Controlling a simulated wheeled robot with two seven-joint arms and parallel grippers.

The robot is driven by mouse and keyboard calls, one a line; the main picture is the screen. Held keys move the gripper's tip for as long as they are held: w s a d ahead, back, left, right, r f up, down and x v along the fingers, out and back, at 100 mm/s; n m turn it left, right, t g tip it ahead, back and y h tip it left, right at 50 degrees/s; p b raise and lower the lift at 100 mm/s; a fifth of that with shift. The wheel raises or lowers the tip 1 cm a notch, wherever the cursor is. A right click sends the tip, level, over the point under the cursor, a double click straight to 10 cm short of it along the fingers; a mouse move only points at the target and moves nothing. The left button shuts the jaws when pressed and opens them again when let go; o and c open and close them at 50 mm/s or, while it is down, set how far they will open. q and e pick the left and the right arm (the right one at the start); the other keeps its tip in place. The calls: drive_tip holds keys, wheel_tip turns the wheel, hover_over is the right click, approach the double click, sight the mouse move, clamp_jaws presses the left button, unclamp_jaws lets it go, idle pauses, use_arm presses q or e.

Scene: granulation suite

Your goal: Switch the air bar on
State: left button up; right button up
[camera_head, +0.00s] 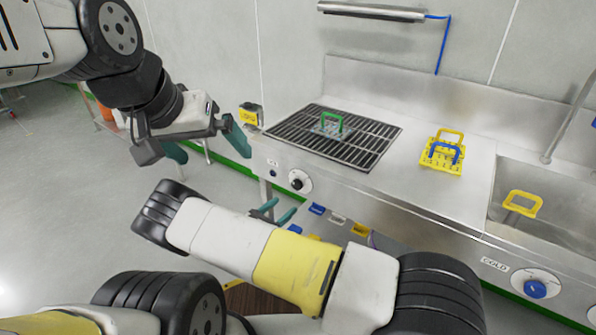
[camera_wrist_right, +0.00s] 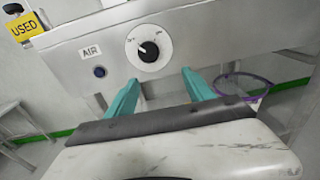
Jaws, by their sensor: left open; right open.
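The air bar (camera_head: 371,12) is a silver tube high on the back wall, with a blue hose at its right end. The AIR label (camera_wrist_right: 90,51) is on the counter's front panel, above a small dark blue round lamp or button (camera_wrist_right: 100,71). Right of it is a white dial with a black knob (camera_wrist_right: 149,49), also in the head view (camera_head: 298,182); its pointer seems to lean up and left. My right gripper (camera_wrist_right: 160,80) is open and empty, just below and in front of the dial. My left gripper (camera_head: 205,143) is open and empty, left of the counter.
A dark grate (camera_head: 365,150) on the counter holds a green-handled piece (camera_head: 332,122). Yellow and blue handled pieces (camera_head: 442,150) stand to its right, then a sink (camera_head: 558,195) and COLD knob (camera_head: 535,289). A yellow USED sign (camera_wrist_right: 25,27) hangs at the counter's left end.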

sight(295, 186)
drive_tip(key=shift+t, duration=0.4)
drive_tip(key=w+d, duration=0.1)
drive_tip(key=w, duration=0.1)
drive_tip(key=w+d+r, duration=0.1)
drive_tip(key=w, duration=0.2)
drive_tip(key=w+d+r, duration=0.1)
drive_tip(key=w+d, duration=0.1)
drive_tip(key=shift+w+r, duration=0.1)
drive_tip(key=shift+w, duration=0.3)
clamp_jaws()
